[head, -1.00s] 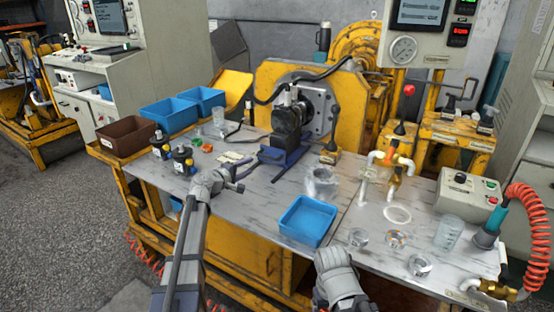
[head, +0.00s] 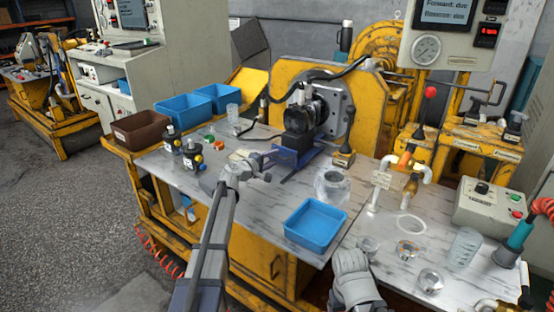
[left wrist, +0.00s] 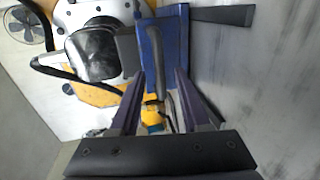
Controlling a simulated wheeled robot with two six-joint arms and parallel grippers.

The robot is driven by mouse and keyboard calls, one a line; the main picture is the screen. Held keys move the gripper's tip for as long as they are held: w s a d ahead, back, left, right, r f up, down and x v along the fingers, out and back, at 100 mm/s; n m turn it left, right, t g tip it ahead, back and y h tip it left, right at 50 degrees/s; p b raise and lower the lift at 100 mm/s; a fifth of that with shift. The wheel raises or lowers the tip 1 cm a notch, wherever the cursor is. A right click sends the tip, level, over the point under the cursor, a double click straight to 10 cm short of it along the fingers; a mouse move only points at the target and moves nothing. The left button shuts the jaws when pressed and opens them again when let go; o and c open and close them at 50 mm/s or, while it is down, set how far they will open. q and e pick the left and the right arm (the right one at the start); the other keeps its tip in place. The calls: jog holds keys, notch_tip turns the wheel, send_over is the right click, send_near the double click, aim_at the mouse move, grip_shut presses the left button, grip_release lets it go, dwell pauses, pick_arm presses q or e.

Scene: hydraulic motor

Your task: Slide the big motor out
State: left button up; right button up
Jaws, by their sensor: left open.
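The big motor (head: 300,120) is black and sits on a blue slide base (head: 300,152) in front of the square metal plate on the yellow housing. In the left wrist view, the motor (left wrist: 93,52) is at upper left and the blue slide base (left wrist: 165,45) is at upper middle. My left gripper (head: 266,165) is just in front of the base, to its lower left. In the left wrist view, its two purple fingers (left wrist: 160,105) are apart, pointing at the base's near end. I cannot tell whether they touch it. My right arm's wrist shows at the bottom; its fingers do not show.
A blue tray (head: 316,225) and a clear round part (head: 332,186) stand right of my left arm. A brown bin (head: 139,132) and blue bins (head: 183,108) line the left edge. Small black bottles (head: 193,156) stand behind my left arm. Pipes (head: 405,175) rise at right.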

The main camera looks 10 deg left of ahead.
pick_arm(q)
jog(key=x, duration=0.3)
jog(key=shift+c, duration=0.3)
grip_shut()
jog(key=shift+s, duration=0.1)
dwell(1.0)
